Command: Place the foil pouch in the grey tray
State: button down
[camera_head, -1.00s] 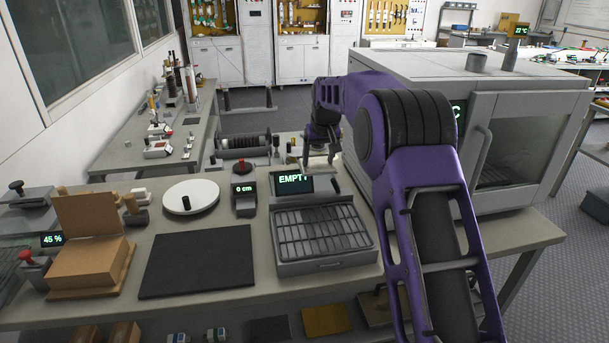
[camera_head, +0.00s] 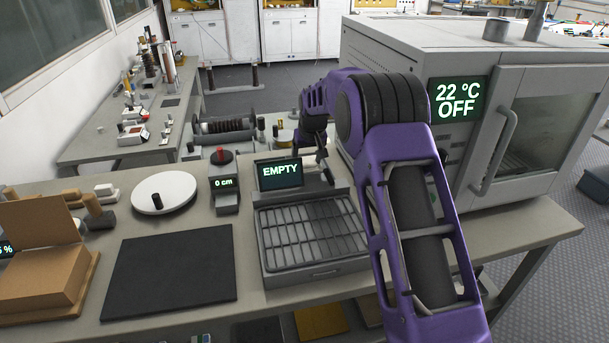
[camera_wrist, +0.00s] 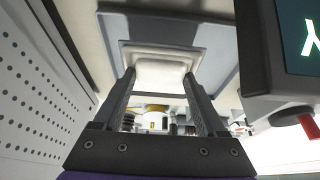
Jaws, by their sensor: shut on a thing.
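My gripper (camera_wrist: 162,84) is shut on a pale foil pouch (camera_wrist: 160,70), held between the two fingertips in the wrist view. A grey, rimmed, tray-like surface (camera_wrist: 222,42) shows beyond the pouch. I cannot tell whether the pouch touches it or hangs above it. In the head view my gripper (camera_head: 314,140) is behind the box with the EMPTY screen, close to the oven's left side. Its fingertips and the pouch are mostly hidden there.
The EMPTY screen (camera_head: 280,173) stands at the back of a gridded grey box (camera_head: 318,272). An oven (camera_head: 430,60) reading 22 °C OFF stands at the right. A black mat (camera_head: 170,270), a white disc (camera_head: 164,192) and a cardboard box (camera_head: 45,280) are to the left.

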aim_at(307, 172)
jog(key=shift+f, duration=2.6)
jog(key=shift+f, duration=0.25)
grip_release()
jog(key=shift+r, duration=0.15)
jog(key=shift+r, duration=0.25)
jog(key=a+v, duration=0.1)
jog(key=v, duration=1)
jog(key=shift+d+r, duration=0.3)
jog(key=shift+d, duration=0.2)
